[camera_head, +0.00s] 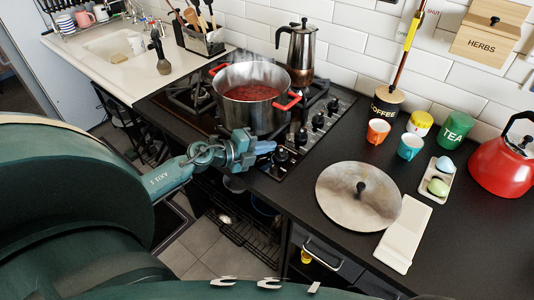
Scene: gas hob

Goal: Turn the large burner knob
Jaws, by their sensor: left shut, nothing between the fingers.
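The gas hob (331,137) is set into the black counter, with a row of black knobs along its right side. The nearest knob (281,155) is at the front end of the row, and further knobs (300,137) run back from it. I cannot tell from labels which one is the large burner knob. My left gripper (268,148) is shut and empty. Its fingertips point right, close to the nearest knob; I cannot tell whether they touch it. My right gripper is not in view.
A steel pot (250,112) of red food with red handles stands on the hob, just behind my left gripper. A moka pot (301,55) stands behind it. A round lid (345,210) and a white spoon rest (404,235) lie on the counter right. A red kettle (500,163) stands far right.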

